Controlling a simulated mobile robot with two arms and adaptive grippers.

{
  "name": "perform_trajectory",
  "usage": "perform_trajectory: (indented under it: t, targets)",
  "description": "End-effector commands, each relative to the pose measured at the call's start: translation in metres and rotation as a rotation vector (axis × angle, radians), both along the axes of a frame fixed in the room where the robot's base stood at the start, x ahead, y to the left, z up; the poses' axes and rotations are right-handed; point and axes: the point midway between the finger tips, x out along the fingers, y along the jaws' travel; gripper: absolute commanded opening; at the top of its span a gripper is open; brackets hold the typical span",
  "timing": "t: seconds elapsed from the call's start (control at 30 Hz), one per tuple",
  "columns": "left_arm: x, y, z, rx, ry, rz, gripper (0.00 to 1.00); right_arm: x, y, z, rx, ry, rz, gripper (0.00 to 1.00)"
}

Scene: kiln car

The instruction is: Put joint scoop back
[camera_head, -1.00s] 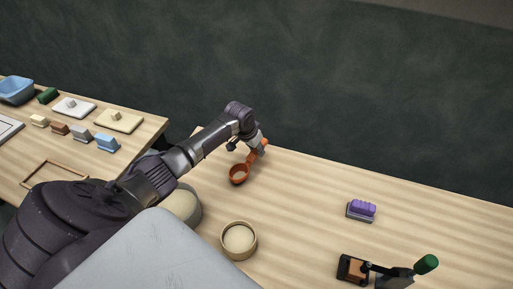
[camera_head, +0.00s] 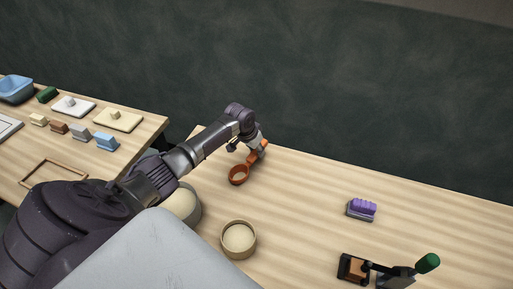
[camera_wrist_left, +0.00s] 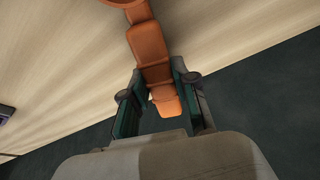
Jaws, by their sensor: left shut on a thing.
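The orange-brown joint scoop (camera_head: 238,175) is at the back of the right-hand table, its round cup toward the front left and its handle toward the back right. My left gripper (camera_head: 258,151) is shut on the scoop's handle. In the left wrist view the handle (camera_wrist_left: 149,45) runs between the two fingers of the left gripper (camera_wrist_left: 158,95), and part of the cup (camera_wrist_left: 118,2) shows at the top edge. I cannot tell whether the cup touches the table. My right gripper is not in view.
A round tub (camera_head: 238,241) with pale contents stands in front of the scoop. Another round container (camera_head: 187,203) is partly behind my arm. A purple brush (camera_head: 362,208) and a green-handled press (camera_head: 427,264) are at right. The table between is clear. Blocks and boards lie on the left table (camera_head: 150,128).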

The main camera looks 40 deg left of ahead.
Motion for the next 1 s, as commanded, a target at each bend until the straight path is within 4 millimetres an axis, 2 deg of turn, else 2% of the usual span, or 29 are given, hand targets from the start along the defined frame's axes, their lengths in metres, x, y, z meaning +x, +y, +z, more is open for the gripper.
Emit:
perform_trajectory:
  t: [0.17, 0.2, 0.37, 1.0]
  targets:
    - [0.0001, 0.0, 0.0001, 0.0, 0.0, 0.0, 0.0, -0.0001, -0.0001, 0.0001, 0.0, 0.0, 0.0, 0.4]
    - [0.0001, 0.0, 0.0001, 0.0, 0.0, 0.0, 0.3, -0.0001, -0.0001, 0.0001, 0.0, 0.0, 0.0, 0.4]
    - [0.0001, 0.0, 0.0001, 0.0, 0.0, 0.0, 0.57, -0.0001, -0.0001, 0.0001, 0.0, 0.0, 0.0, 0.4]
    - [-0.0003, 0.0001, 0.0013, 0.0, 0.0, 0.0, 0.58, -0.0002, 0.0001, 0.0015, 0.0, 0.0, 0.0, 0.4]
